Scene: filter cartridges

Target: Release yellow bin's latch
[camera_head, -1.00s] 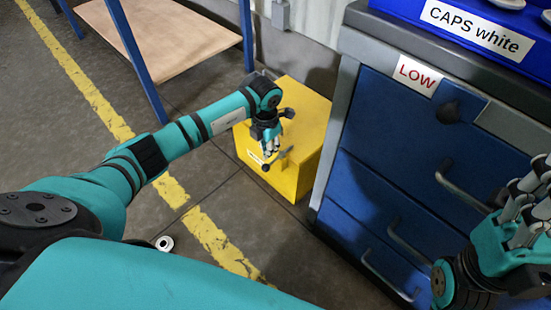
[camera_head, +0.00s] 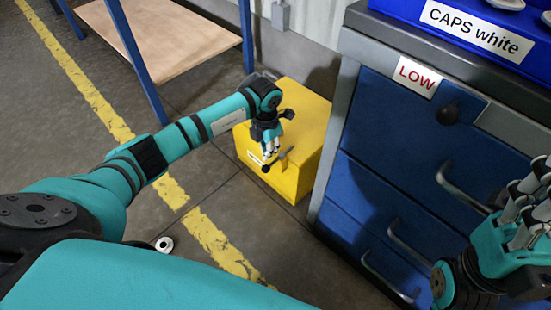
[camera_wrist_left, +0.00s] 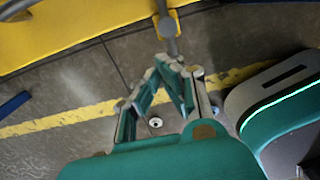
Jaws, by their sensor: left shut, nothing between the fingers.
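The yellow bin (camera_head: 308,130) stands on the floor beside the blue cabinet. Its latch looks like a grey lever with a dark knob (camera_head: 279,160) on the front face. My left gripper (camera_head: 271,151) is shut and empty right by this lever. In the left wrist view the bin (camera_wrist_left: 75,22) fills the top left, and the grey lever (camera_wrist_left: 168,28) points down towards the fingertips of my left gripper (camera_wrist_left: 170,62). Whether they touch it is unclear. My right gripper (camera_head: 527,200) is at the right edge, with its fingers up and partly cut off.
A blue drawer cabinet (camera_head: 400,170) with a LOW label stands close to the bin's right. A blue CAPS white bin (camera_head: 450,25) sits on top. A blue-legged shelf (camera_head: 155,40) is behind left. A small round part (camera_head: 164,244) lies on the floor by the yellow line.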

